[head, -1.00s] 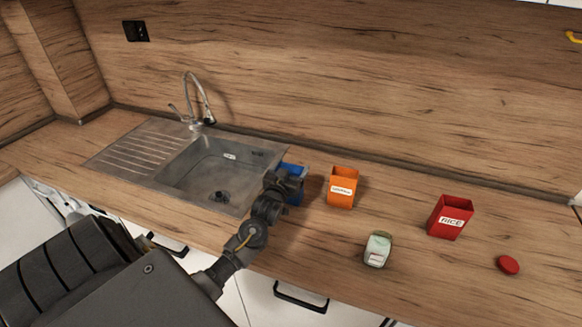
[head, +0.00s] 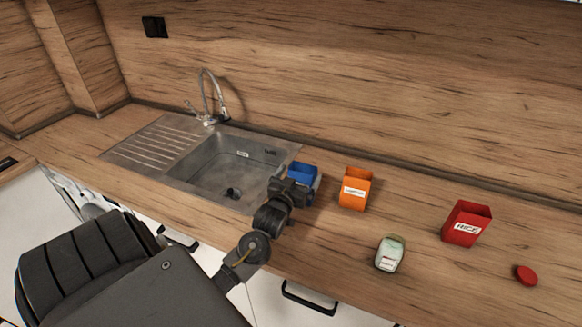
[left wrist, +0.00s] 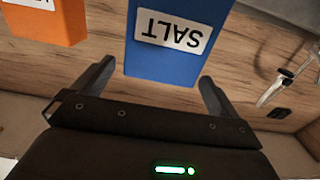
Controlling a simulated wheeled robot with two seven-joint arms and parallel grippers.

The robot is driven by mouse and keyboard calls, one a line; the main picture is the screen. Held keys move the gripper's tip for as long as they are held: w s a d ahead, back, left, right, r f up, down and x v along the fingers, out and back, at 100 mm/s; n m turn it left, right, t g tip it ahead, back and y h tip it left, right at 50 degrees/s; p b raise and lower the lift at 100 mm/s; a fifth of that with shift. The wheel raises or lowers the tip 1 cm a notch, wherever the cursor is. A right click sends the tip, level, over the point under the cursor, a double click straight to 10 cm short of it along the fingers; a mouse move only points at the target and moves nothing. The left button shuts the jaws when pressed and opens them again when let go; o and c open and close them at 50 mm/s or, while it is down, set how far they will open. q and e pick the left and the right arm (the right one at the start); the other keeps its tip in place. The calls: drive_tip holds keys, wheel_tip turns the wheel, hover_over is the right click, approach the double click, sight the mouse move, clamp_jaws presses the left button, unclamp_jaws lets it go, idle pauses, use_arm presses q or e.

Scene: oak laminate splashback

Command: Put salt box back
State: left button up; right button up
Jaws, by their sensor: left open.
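The blue salt box (head: 303,174) stands on the counter just right of the sink in the head view, partly hidden by my left gripper (head: 295,190). In the left wrist view the salt box (left wrist: 176,58) shows its white SALT label, upside down in the picture. My left gripper (left wrist: 155,88) is open there, with one finger toward each side of the box's near end. The fingers look apart from the box; how deep it sits between them is hard to tell. My right gripper is not in view.
An orange container (head: 355,189) stands right of the salt box. Further right are a glass jar (head: 390,254), a red RICE container (head: 467,222) and a red lid (head: 526,275). The sink (head: 228,170) with its faucet (head: 211,97) is at left.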

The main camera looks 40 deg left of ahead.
use_arm(q)
drive_tip(key=b+v, duration=0.1)
drive_tip(key=v, duration=0.6)
idle(0.4)
